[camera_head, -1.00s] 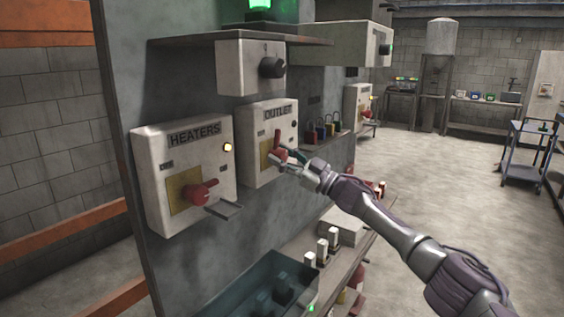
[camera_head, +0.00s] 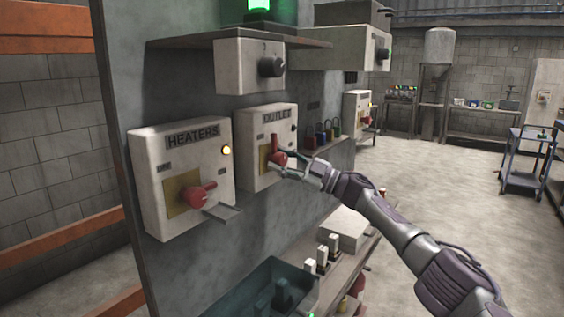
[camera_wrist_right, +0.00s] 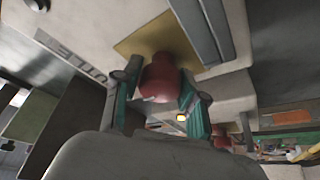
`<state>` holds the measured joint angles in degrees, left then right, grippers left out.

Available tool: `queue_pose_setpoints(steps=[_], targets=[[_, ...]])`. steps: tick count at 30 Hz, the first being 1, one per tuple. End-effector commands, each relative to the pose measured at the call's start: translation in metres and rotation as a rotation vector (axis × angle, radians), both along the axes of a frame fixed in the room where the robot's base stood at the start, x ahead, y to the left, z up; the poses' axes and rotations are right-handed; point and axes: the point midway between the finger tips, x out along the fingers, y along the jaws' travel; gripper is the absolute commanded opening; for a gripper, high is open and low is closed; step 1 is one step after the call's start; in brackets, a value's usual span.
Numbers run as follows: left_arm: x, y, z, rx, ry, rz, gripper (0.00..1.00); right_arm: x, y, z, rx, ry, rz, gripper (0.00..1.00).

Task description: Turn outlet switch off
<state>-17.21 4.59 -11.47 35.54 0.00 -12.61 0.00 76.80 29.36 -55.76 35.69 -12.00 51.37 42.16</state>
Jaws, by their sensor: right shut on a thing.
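The OUTLET box (camera_head: 252,135) is a pale box on the grey panel, with a red rotary switch (camera_head: 274,147) on a yellow plate. The switch handle points up in the head view, and the small lamp on the box looks dark. My right gripper (camera_head: 287,167) is at this switch. In the right wrist view, its two teal-padded fingers (camera_wrist_right: 160,98) are on either side of the red knob (camera_wrist_right: 158,78) and shut on it. The fingers partly hide the lower part of the switch in the head view. My left gripper is not in view.
The HEATERS box (camera_head: 185,180), with its own red switch (camera_head: 199,194) and a lit yellow lamp, is close on the left. A shelf with coloured padlocks (camera_head: 322,132) is to the right. A teal bin (camera_head: 265,288) stands below. Open floor lies to the right.

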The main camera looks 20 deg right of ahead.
Motion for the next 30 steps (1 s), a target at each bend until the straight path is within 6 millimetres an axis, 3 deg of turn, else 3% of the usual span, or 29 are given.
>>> queue_pose_setpoints(steps=[4, 5, 9, 20, 30], targets=[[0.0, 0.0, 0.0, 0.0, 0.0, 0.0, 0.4, -0.001, 0.002, 0.001, -0.003, -0.005, 0.004, 0.07], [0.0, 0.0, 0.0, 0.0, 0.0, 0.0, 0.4, -0.001, 0.002, 0.001, -0.003, -0.005, 0.004, 0.47], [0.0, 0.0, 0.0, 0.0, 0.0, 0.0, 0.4, -0.001, 0.002, 0.001, -0.002, -0.003, 0.003, 0.66], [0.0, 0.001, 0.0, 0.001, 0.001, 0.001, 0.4, -0.003, -0.004, -0.002, 0.0, 0.0, 0.0, 0.66], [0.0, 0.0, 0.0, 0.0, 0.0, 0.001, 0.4, -0.041, -0.053, -0.021, -0.002, 0.0, 0.0, 0.66]])
